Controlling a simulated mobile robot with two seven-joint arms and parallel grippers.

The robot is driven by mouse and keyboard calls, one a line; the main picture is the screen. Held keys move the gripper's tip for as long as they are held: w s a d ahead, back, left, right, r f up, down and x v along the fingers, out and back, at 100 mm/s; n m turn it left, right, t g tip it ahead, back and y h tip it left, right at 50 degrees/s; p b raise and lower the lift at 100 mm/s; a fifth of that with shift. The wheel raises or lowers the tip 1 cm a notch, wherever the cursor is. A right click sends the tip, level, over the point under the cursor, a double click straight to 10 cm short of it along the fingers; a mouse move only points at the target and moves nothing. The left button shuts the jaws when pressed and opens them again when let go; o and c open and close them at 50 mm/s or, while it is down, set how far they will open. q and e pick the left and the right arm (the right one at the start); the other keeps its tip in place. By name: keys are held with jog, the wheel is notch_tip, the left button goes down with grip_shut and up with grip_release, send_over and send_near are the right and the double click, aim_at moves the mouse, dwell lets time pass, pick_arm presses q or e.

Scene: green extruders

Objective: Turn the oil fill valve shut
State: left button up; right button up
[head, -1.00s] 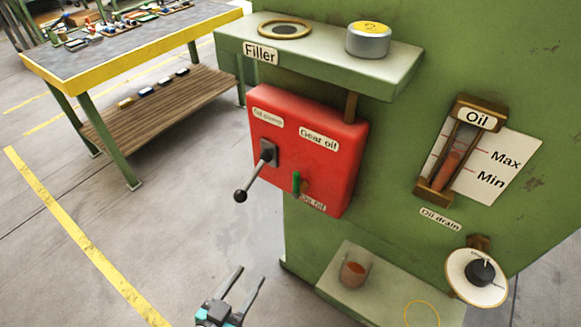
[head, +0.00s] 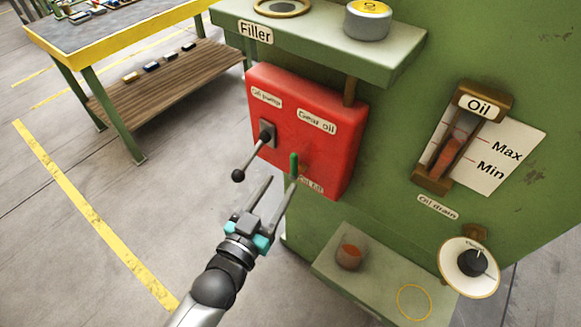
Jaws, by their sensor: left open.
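The red gear oil box (head: 335,155) is fixed to the front of the green machine. On its lower part is a small green lever (head: 294,165), upright, beside a label that seems to read "Oil fill" (head: 311,184). A black lever with a ball knob (head: 252,156) sticks out to its left. My left gripper (head: 278,184) is open and empty in front of the box. Its right fingertip is close to the bottom of the green lever in the picture; I cannot tell if they touch. My right gripper is not in view.
Above is the filler shelf (head: 320,40) with a grey can (head: 368,20). To the right are the oil gauge (head: 463,138) and the oil drain dial (head: 469,266). A lower ledge holds a cup (head: 349,256). A yellow-edged workbench (head: 120,48) stands at left.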

aim_at(292, 165)
pick_arm(q)
jog(key=b+x, duration=0.1)
jog(key=x, duration=0.5)
jog(key=shift+w+d, duration=0.15)
jog(key=shift+w, duration=0.1)
grip_shut()
dwell(1.2)
